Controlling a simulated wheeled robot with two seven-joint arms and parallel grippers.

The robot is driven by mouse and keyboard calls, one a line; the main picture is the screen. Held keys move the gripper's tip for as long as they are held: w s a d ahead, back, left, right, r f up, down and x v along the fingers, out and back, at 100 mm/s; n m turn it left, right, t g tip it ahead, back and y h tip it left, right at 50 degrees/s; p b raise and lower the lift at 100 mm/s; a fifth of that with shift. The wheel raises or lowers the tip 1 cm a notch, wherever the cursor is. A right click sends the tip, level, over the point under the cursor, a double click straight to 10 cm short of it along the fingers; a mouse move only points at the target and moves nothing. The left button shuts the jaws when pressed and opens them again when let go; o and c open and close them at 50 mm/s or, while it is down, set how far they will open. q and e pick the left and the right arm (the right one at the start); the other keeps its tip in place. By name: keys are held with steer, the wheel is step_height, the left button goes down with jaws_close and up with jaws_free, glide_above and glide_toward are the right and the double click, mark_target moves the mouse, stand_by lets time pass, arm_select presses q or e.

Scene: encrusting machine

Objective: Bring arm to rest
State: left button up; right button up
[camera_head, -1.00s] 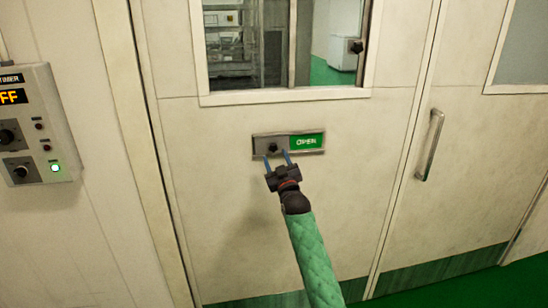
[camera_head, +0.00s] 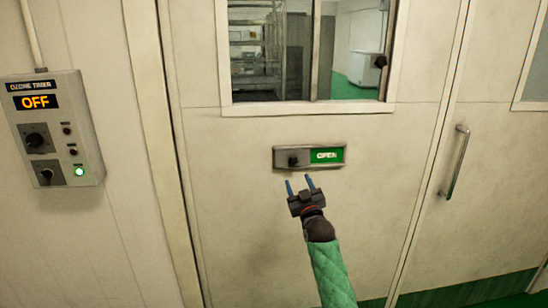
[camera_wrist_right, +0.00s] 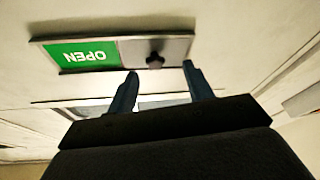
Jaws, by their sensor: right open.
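My right gripper (camera_head: 300,186) is in front of the door, just below the sliding sign plate (camera_head: 309,157). Its two blue fingers are apart and nothing is between them. The plate has a dark knob (camera_head: 293,160) at its left and a green panel reading OPEN at its right. In the right wrist view the fingers (camera_wrist_right: 159,82) point toward the plate (camera_wrist_right: 160,46), which appears upside down, with the knob (camera_wrist_right: 155,60) beyond the fingertips and apart from them. My right arm in its green sleeve comes up from the bottom. My left gripper is not in view.
An ozone timer box (camera_head: 54,130) reading OFF, with a lit green button, is on the wall at left. The door (camera_head: 240,220) has a window above the plate. A metal handle (camera_head: 455,162) is on the panel at right. Green floor shows at lower right.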

steer(key=s+f+m+g+h, duration=0.1)
steer(key=s+f+m+g, duration=0.1)
steer(key=s+f+g, duration=0.95)
steer(key=s+f+m+g+h, duration=0.15)
steer(key=s+f, duration=0.55)
steer(key=f, duration=1.2)
steer(key=s+f+g, duration=0.2)
steer(key=s+f, duration=0.6)
steer(key=s, duration=0.5)
steer(key=s+f+g, duration=0.2)
steer(key=s+f, duration=0.6)
steer(key=s, duration=0.5)
steer(key=s+f+g, duration=0.2)
steer(key=s+f, duration=0.7)
steer(key=s, duration=0.4)
steer(key=shift+d+g, duration=0.3)
steer(key=shift+h, duration=0.25)
steer(key=shift+c, duration=0.4)
